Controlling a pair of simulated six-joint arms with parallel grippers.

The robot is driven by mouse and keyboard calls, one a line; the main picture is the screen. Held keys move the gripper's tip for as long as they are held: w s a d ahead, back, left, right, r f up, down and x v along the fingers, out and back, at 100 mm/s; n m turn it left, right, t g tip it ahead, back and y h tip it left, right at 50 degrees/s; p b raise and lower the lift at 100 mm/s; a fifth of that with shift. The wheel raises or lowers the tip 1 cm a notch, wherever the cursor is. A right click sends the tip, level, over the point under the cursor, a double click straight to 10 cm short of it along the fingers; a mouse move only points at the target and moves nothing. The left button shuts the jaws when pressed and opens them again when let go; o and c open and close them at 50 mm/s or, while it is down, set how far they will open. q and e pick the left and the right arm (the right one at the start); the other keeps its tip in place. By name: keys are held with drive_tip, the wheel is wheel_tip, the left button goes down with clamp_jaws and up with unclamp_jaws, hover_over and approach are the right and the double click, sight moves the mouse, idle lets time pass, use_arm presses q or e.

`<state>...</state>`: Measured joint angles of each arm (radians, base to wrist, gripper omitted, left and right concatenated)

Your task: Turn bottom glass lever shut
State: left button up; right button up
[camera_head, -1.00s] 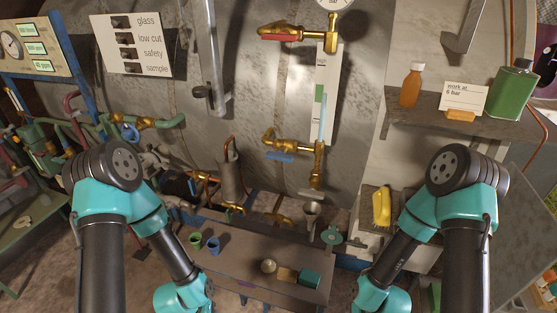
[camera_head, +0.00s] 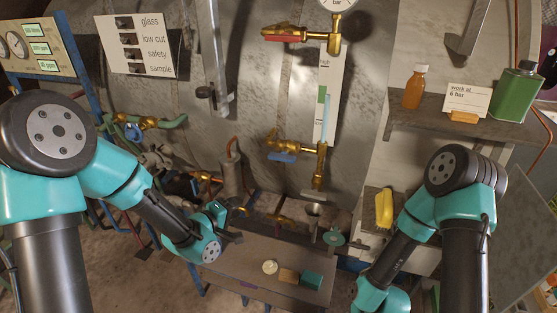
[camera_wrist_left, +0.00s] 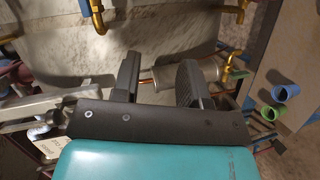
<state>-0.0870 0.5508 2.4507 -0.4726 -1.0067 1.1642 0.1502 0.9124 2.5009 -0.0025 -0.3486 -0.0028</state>
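The bottom glass lever (camera_head: 281,157) is blue and sits on a brass valve (camera_head: 290,145) at the foot of the sight glass (camera_head: 325,118). It lies roughly crosswise to the glass. In the left wrist view a brass fitting (camera_wrist_left: 97,16) with a bit of blue beside it shows at the top edge. My left gripper (camera_head: 234,222) is below and left of the lever, apart from it. Its fingers stand open and empty in the left wrist view (camera_wrist_left: 160,65).
The top valve has a red lever (camera_head: 284,34). A shelf (camera_head: 470,128) at the right holds an orange bottle (camera_head: 415,87) and a green can (camera_head: 516,92). A low bench (camera_head: 255,262) carries small blocks. Green (camera_wrist_left: 271,113) and blue (camera_wrist_left: 285,93) cups show in the left wrist view.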

sight(280, 160)
use_arm(q)
wheel_tip(280, 160, up, 8)
drive_tip(key=d+n+t+h, duration=0.1)
drive_tip(key=d+h, duration=0.1)
drive_tip(key=shift+w+d+r+t+h, duration=0.15)
drive_tip(key=shift+r+t+h, duration=0.1)
drive_tip(key=shift+t+h, duration=0.05)
drive_tip(key=shift+w, duration=0.1)
drive_tip(key=x, duration=1.7)
drive_tip(key=shift+w+d, duration=0.1)
drive_tip(key=shift+d, duration=0.1)
drive_tip(key=shift+c, duration=0.2)
clamp_jaws()
